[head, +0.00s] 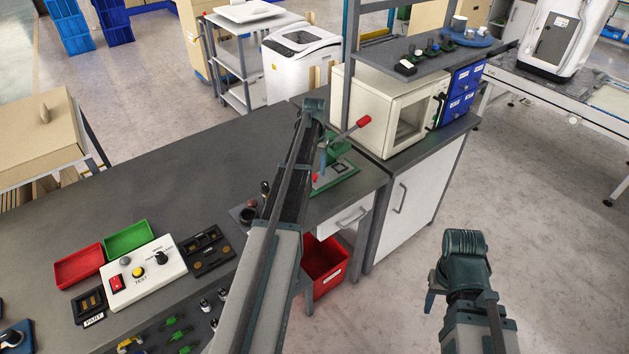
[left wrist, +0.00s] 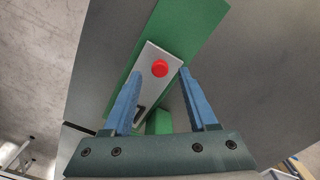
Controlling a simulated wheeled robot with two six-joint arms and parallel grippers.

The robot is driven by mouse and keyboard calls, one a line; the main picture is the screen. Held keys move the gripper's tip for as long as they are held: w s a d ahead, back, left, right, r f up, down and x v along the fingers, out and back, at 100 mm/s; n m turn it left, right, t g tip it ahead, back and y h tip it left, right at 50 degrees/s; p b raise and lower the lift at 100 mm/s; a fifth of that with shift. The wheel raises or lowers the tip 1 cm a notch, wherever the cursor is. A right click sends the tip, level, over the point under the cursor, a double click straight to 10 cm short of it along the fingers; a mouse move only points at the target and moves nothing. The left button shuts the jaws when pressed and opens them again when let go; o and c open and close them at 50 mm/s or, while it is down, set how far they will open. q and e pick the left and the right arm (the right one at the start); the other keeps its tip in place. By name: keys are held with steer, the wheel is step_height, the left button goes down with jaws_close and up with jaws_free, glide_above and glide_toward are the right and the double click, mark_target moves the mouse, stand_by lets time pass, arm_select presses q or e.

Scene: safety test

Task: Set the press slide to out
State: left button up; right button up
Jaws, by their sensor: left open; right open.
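The press has a green base (head: 340,178) and a lever with a red handle (head: 363,121), on the grey bench. A red knob (head: 315,178) sits low on it. In the left wrist view the red knob (left wrist: 160,68) is round and sits on a light grey plate (left wrist: 150,90) over the green base. My left gripper (head: 322,160) is above the press, mostly hidden by my arm. In the left wrist view its blue fingers (left wrist: 158,75) are spread, with the knob between their tips in the picture; contact cannot be told. My right gripper (head: 432,298) hangs empty over the floor.
A white microwave-like box (head: 390,100) stands behind the press. A red bin (head: 325,262) is below the bench edge. A control box (head: 145,272), a green tray (head: 128,237) and a red tray (head: 79,266) lie at left. The bench middle (head: 170,180) is clear.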

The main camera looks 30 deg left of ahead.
arm_select(q)
step_height(320, 180, down, 2)
steer(key=shift+f+b, duration=0.2)
steer(key=shift+b, duration=0.5)
jaws_close()
stand_by(0.9)
